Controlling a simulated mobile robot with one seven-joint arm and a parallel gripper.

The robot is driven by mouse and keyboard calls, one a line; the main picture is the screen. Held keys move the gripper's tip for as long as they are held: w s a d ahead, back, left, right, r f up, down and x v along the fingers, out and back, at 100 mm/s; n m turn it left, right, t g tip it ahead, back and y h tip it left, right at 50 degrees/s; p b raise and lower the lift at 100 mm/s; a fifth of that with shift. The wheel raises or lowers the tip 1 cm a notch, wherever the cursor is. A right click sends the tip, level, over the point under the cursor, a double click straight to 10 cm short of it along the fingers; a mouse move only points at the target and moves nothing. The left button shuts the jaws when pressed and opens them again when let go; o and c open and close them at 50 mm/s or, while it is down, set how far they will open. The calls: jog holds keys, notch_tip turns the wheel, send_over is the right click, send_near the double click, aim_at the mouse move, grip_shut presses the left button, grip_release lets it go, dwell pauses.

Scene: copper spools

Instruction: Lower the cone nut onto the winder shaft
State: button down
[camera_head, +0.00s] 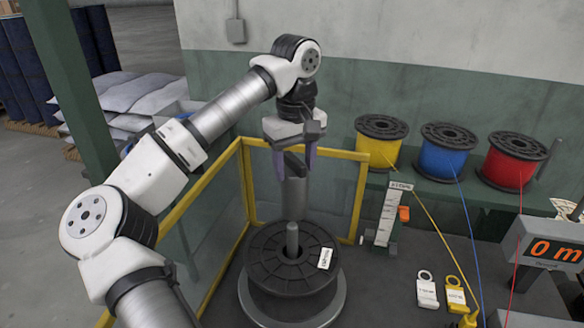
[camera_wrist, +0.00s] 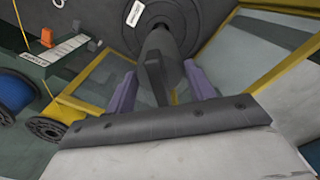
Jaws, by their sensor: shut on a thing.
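My gripper (camera_head: 295,166) has purple fingers and is shut on the cone nut (camera_head: 293,198), a grey, roughly cylindrical piece that hangs upright below it. The winder shaft (camera_head: 292,240) is a short grey post rising from the centre of a black spool (camera_head: 265,262) on a round grey base. In the wrist view the nut (camera_wrist: 160,42) lies beyond my gripper (camera_wrist: 161,92), in front of the spool (camera_wrist: 195,12), and hides the shaft.
Yellow-framed panels (camera_head: 210,240) stand left of and behind the winder. Yellow (camera_head: 381,145), blue (camera_head: 447,155) and red (camera_head: 508,165) wire spools sit on a green shelf. A measuring stand (camera_head: 386,215), tags (camera_head: 427,290) and a meter display (camera_head: 548,245) are to the right.

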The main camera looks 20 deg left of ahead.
jog(key=shift+w+a+r, duration=0.1)
jog(key=shift+a+r, duration=0.2)
jog(key=shift+f, duration=0.2)
jog(key=shift+f+b, duration=1.6)
jog(key=shift+f, duration=0.5)
jog(key=shift+f+b, duration=1.15)
jog(key=shift+f, duration=0.5)
jog(key=shift+f+b, duration=1.2)
jog(key=shift+f, duration=0.55)
